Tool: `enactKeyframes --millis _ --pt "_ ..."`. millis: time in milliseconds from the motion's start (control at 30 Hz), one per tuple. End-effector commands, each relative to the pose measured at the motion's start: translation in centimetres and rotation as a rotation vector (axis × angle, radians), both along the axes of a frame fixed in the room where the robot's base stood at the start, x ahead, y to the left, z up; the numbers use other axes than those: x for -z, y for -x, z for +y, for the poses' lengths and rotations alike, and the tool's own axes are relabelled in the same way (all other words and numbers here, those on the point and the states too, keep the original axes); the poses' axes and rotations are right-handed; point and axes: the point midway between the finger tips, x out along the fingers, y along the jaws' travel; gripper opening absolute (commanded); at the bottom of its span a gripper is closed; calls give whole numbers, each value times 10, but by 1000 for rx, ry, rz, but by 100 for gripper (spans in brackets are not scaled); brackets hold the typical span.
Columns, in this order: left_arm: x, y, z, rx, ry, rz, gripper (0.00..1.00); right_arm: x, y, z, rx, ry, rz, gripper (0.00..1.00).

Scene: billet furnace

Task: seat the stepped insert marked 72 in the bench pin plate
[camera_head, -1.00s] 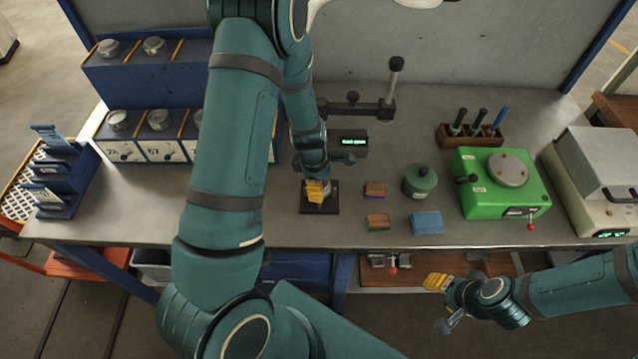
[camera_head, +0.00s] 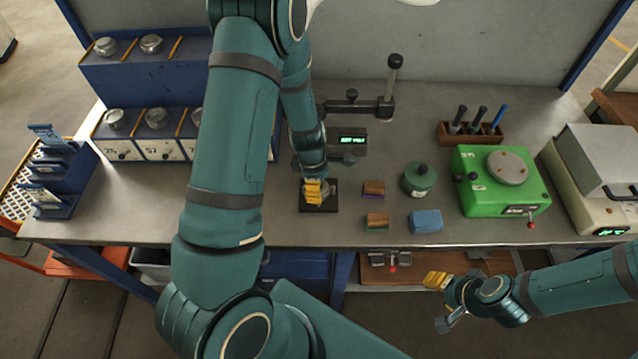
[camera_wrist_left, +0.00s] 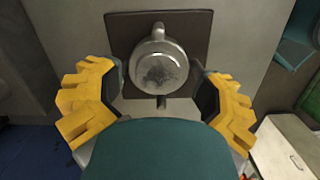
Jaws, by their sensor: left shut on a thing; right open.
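The bench pin plate (camera_head: 331,206) is a dark square plate on the bench, below my left gripper (camera_head: 313,191). In the left wrist view the plate (camera_wrist_left: 198,22) lies behind a round grey metal insert (camera_wrist_left: 160,66) with a narrower raised step and small pins or lugs at top and bottom. My left gripper's yellow fingers stand on either side of the insert, and the gripper is shut on it. No number 72 is readable, and the insert's underside is hidden. My right gripper (camera_head: 437,280) is open and empty in front of the bench edge.
Two small wood-topped blocks (camera_head: 374,188), a blue block (camera_head: 426,222) and a green round container (camera_head: 419,179) stand right of the plate. A green machine (camera_head: 490,200) is further right. A dark post stand (camera_head: 387,108) and a small display (camera_head: 348,139) are behind.

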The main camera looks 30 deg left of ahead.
Motion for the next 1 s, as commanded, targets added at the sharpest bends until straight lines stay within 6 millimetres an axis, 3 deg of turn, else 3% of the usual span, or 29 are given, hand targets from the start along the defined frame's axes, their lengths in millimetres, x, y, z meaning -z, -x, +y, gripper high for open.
enactKeyframes --millis 33,967,1000 --pt "9 10 -1 1 3 29 34 2 0 0 0 0 0 47" --pt "10 14 0 0 4 33 33 1 0 0 0 0 0 47" --pt "9 14 0 0 4 33 89 1 0 0 0 0 0 47"
